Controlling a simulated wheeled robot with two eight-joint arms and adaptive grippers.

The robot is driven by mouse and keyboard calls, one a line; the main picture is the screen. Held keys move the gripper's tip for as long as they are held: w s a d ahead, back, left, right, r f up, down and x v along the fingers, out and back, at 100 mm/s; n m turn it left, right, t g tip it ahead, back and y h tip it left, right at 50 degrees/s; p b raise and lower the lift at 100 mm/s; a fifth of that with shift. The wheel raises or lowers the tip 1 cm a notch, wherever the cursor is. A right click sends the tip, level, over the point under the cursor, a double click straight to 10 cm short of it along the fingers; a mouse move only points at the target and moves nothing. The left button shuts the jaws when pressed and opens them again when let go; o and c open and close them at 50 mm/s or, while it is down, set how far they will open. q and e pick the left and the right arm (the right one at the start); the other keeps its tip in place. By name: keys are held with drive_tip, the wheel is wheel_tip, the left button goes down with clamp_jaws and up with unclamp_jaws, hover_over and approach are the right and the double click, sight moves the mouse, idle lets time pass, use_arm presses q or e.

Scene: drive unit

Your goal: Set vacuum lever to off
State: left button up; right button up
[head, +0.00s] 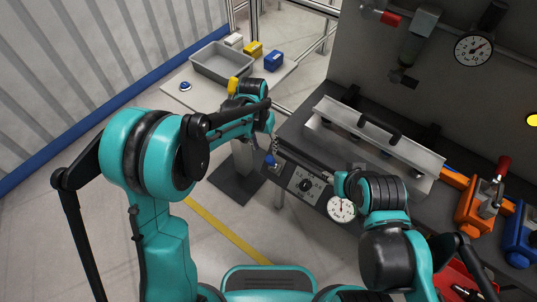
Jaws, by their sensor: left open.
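A small blue-tipped part (271,160) sits at the left front corner of the dark bench, just below my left gripper. Next to it on the bench front is a square panel (305,184) with a dark rotary handle at its middle. I cannot tell for certain which of these is the vacuum lever. My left gripper (271,142) is open, close above the blue-tipped part; contact cannot be made out. A white round gauge (341,208) is right of the panel. My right gripper (338,180) is near the gauge, its fingers mostly hidden.
A silver cover with a black handle (366,127) lies on the bench. Orange (474,205) and blue (519,238) clamps stand at right. A red-handled valve (382,15) and a gauge (474,49) are on the back wall. A side table holds a grey bin (221,63).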

sight(270, 156)
use_arm(q)
drive_tip(key=shift+w+d+f, duration=0.2)
drive_tip(key=shift+d+f, duration=0.1)
drive_tip(key=shift+f, duration=0.25)
drive_tip(key=shift+w+d+f, duration=0.2)
drive_tip(key=shift+d+f, duration=0.05)
drive_tip(key=shift+f, duration=0.25)
drive_tip(key=f+b, duration=0.1)
drive_tip(key=f, duration=0.4)
drive_tip(key=d+f+b, duration=0.1)
drive_tip(key=f, duration=0.1)
drive_tip(key=shift+s+f+b, duration=0.2)
drive_tip(key=shift+f+b, duration=0.15)
clamp_jaws()
